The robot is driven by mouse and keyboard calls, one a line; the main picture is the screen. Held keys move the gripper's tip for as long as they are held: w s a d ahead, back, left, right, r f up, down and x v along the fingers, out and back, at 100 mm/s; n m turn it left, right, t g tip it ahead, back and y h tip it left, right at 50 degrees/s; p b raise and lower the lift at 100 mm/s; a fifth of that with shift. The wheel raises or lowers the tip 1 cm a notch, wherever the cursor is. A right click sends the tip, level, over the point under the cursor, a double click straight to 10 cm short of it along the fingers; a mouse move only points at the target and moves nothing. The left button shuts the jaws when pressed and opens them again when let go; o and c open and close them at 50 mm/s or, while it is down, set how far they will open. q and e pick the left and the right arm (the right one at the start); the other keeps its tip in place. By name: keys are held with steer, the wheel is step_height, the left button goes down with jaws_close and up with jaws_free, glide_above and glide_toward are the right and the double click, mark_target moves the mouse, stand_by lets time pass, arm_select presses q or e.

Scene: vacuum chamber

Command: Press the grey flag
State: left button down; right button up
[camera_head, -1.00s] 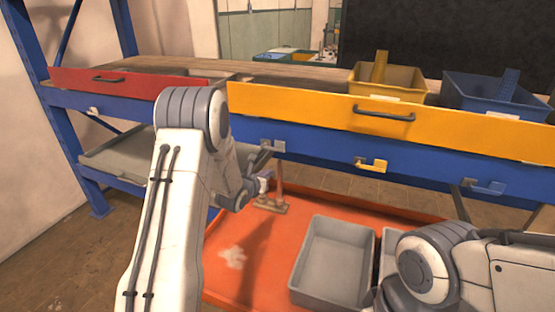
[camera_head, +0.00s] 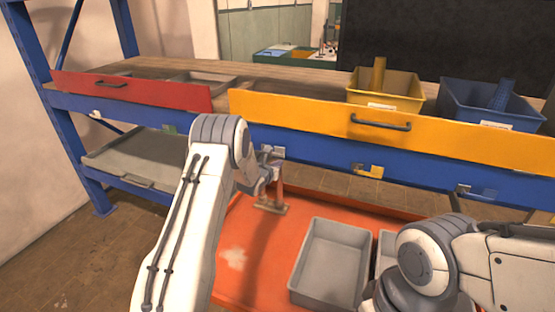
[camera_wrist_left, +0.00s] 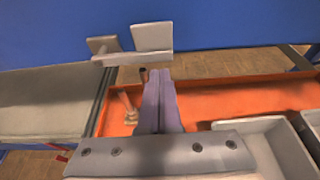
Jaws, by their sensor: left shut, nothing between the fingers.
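The grey flag (camera_head: 278,152) sits on the blue rail below the yellow drawer front. In the left wrist view the grey flag (camera_wrist_left: 152,37) is a flat plate beside a smaller grey plate, with a grey bar below them. My left gripper (camera_head: 269,172) is just below the flag, partly hidden by its own wrist. In the wrist view my left gripper (camera_wrist_left: 158,71) has its two fingers together and empty, with the tips just under the bar; I cannot tell whether they touch. My right arm is at the lower right, its gripper out of view.
A yellow flag (camera_head: 370,171) and a blue flag (camera_head: 485,192) are farther right on the rail (camera_head: 320,148). The yellow drawer (camera_head: 300,112) and red drawer (camera_head: 140,92) are above. Grey bins (camera_head: 332,262) stand on the orange lower shelf (camera_head: 255,235).

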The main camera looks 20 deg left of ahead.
arm_select(q)
steer(key=shift+r, duration=0.3)
arm_select(e)
steer(key=shift+r, duration=0.2)
steer(key=shift+a+f, duration=0.1)
arm_select(q)
steer(key=shift+d+r+n+h, duration=0.15)
steer(key=shift+n+h, duration=0.15)
steer(key=shift+n, duration=0.2)
arm_select(e)
steer(key=shift+w+a+f, duration=0.1)
steer(key=shift+a+f, duration=0.05)
